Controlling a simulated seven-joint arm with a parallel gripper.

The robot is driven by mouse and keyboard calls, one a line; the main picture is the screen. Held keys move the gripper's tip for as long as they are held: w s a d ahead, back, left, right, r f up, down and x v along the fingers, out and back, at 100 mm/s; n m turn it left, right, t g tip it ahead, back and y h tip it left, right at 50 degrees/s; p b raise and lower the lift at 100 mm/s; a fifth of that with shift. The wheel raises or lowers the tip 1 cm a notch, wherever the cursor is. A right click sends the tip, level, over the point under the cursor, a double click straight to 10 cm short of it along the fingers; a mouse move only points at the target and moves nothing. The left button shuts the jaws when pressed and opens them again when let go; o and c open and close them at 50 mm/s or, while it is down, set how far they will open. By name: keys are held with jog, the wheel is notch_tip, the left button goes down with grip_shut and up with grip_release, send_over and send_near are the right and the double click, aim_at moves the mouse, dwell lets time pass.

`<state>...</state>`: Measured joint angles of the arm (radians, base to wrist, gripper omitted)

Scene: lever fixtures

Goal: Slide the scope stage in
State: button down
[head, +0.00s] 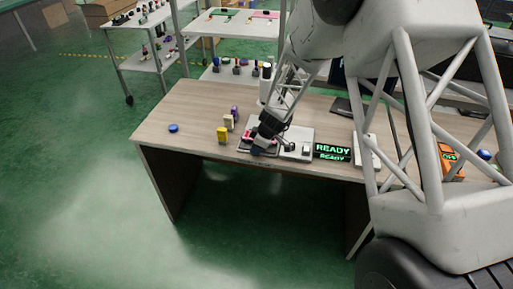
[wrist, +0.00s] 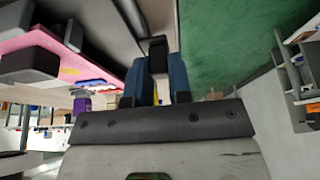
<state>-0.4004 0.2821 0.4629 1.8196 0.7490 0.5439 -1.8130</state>
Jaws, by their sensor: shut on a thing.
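The scope stage fixture stands near the front edge of the wooden table, with a dark base (head: 246,149) and a pink part. In the wrist view its pink plate (wrist: 95,67) with dark blocks is at the left. My gripper (head: 261,144) points down at the fixture and hides part of it. In the wrist view, my gripper's blue fingers (wrist: 156,82) are on either side of a black handle (wrist: 158,48), shut on it. The handle's join to the stage is not clear to see.
Yellow (head: 222,135) and purple (head: 235,112) blocks and a blue disc (head: 173,128) are left of the fixture. A white panel (head: 299,136) and a green READY display (head: 332,152) are to its right. The table's left end (head: 165,110) is mostly bare.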

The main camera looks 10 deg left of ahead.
jog(key=w, duration=1.1)
jog(key=shift+w+r, duration=0.1)
jog(key=shift+w, duration=0.2)
jog(key=c, duration=1.2)
grip_release()
jog(key=shift+o, duration=0.8)
jog(key=v, duration=0.7)
jog(key=shift+r, duration=0.3)
jog(key=shift+d, duration=0.15)
jog(key=shift+d+r, duration=0.1)
